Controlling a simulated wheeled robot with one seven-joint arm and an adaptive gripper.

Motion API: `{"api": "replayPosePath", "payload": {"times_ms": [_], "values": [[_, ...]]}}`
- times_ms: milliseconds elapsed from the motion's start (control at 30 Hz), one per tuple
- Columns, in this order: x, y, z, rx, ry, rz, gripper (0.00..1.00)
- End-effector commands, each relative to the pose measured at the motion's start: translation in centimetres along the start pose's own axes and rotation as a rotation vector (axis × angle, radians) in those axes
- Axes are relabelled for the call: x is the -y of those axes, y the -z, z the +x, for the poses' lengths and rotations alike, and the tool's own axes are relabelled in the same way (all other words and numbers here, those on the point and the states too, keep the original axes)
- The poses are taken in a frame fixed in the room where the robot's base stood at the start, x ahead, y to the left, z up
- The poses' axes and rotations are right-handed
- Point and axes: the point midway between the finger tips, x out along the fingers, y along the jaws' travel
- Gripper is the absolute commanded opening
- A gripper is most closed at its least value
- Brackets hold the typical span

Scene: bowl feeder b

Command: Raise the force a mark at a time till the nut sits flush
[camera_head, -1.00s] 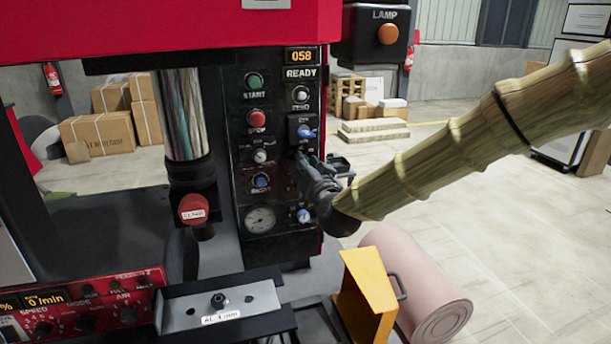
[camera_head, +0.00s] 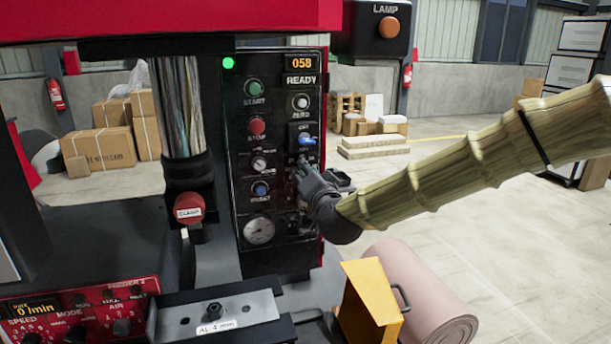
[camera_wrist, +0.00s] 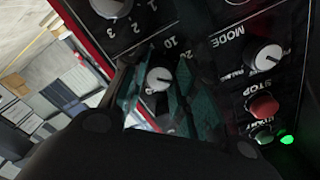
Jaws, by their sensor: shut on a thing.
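A dark nut (camera_head: 213,309) sits on a pale metal strip labelled AL (camera_head: 250,306) below the press ram (camera_head: 181,110); whether it is flush is too small to tell. My gripper (camera_head: 318,183) is at the right side of the black control panel (camera_head: 275,200). In the wrist view, my gripper's teal fingers (camera_wrist: 160,88) are shut on a small white-topped knob (camera_wrist: 159,78), with marks 10 and 20 beside it. In the head view my gripper hides this knob. The panel display (camera_head: 302,63) reads 058 above READY (camera_head: 300,80).
A START button (camera_head: 254,88), red STOP button (camera_head: 257,126) and blue-lit switch (camera_head: 306,140) are close by. A green light (camera_head: 228,63) glows at the panel's top left.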

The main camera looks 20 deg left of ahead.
Motion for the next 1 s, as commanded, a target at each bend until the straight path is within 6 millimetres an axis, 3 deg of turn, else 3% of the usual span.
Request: {"api": "replayPosePath", "payload": {"times_ms": [67, 100, 200, 667, 1000], "values": [[-0.1, 0.0, 0.0, -0.001, -0.001, 0.000, 0.05], [-0.1, 0.0, 0.0, -0.001, -0.001, 0.000, 0.33], [-0.1, 0.0, 0.0, 0.000, -0.001, 0.000, 0.51], [0.0, 0.0, -0.8, 0.000, -0.001, -0.001, 0.51], [-0.1, 0.1, -6.5, 0.001, -0.001, -0.001, 0.51]]}}
